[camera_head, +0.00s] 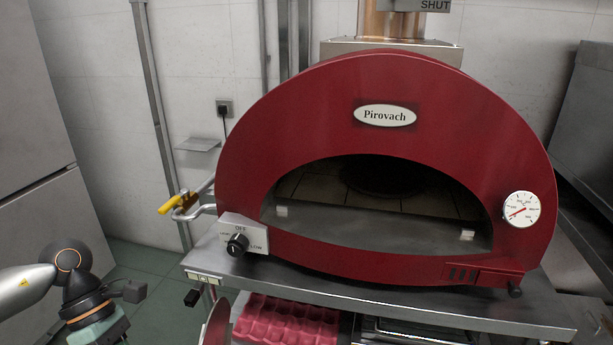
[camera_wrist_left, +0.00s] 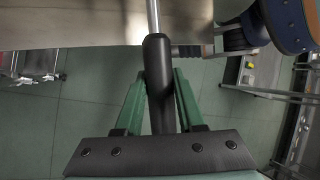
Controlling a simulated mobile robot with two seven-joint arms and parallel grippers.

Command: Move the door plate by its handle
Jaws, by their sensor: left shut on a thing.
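My left gripper (camera_wrist_left: 160,88) shows in the left wrist view, its green fingers shut around a black grip, the handle (camera_wrist_left: 158,70). In the head view, a red curved piece with a pale edge (camera_head: 214,322), seen nearly edge-on at the bottom, looks like the door plate. The red oven (camera_head: 300,110) has an open mouth (camera_head: 375,200) with no door in it. My left wrist shows at lower left; its fingertips are out of frame there. My right gripper is not in view.
The oven stands on a steel stand (camera_head: 420,305) with a control knob (camera_head: 237,244) at its left front. A yellow-handled gas valve (camera_head: 175,203) sticks out left of the oven. Red moulded trays (camera_head: 285,322) lie below. Green floor is open at left.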

